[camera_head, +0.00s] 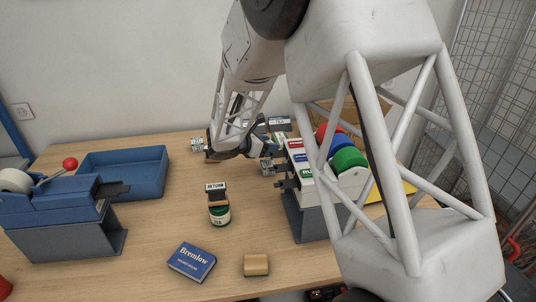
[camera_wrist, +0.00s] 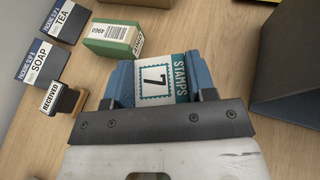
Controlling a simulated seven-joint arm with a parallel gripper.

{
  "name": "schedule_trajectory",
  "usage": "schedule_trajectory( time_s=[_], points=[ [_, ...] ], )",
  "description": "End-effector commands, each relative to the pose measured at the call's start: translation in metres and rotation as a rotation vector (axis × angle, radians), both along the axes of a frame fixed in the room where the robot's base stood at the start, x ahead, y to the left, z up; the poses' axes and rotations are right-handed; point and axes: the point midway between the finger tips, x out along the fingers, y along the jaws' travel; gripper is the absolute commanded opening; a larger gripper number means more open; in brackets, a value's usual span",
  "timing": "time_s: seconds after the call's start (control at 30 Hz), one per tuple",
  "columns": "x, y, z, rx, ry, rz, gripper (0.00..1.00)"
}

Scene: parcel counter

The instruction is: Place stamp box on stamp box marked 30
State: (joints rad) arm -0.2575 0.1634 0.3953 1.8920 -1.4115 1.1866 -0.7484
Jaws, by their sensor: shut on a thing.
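My gripper (camera_wrist: 160,82) is shut on a stamp box (camera_wrist: 155,78) with a white and teal face reading STAMPS and a large 7. Its blue fingers press the box from both sides. In the head view my gripper (camera_head: 258,153) is at the far middle of the table, left of the roll dispenser, with the held box (camera_head: 267,167) partly hidden. A small white and teal box (camera_head: 197,144) stands at the back left of my wrist; its marking is too small to read. I cannot make out a box marked 30 in either view.
Near the held box are a green box (camera_wrist: 113,38), a TEA box (camera_wrist: 68,20), a SOAP box (camera_wrist: 41,63) and a RECEIVED stamp (camera_wrist: 59,99). The dispenser (camera_head: 308,215) stands right.

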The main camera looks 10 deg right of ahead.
Motion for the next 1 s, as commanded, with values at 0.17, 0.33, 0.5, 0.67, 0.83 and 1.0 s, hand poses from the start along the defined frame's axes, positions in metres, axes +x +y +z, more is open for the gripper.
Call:
schedule_trajectory(
  time_s=[0.17,0.33,0.5,0.67,0.83,1.0],
  points=[
    [0.0,0.0,-0.001,0.0,0.0,0.0,0.27],
    [0.0,0.0,-0.014,-0.001,0.003,0.0,0.27],
    [0.0,0.0,-0.032,-0.001,0.003,-0.001,0.27],
    [0.0,0.0,-0.037,0.0,0.0,-0.001,0.27],
    [0.0,0.0,-0.037,0.0,0.0,0.0,0.27],
    [0.0,0.0,-0.039,0.0,0.0,0.0,0.27]
  ],
)
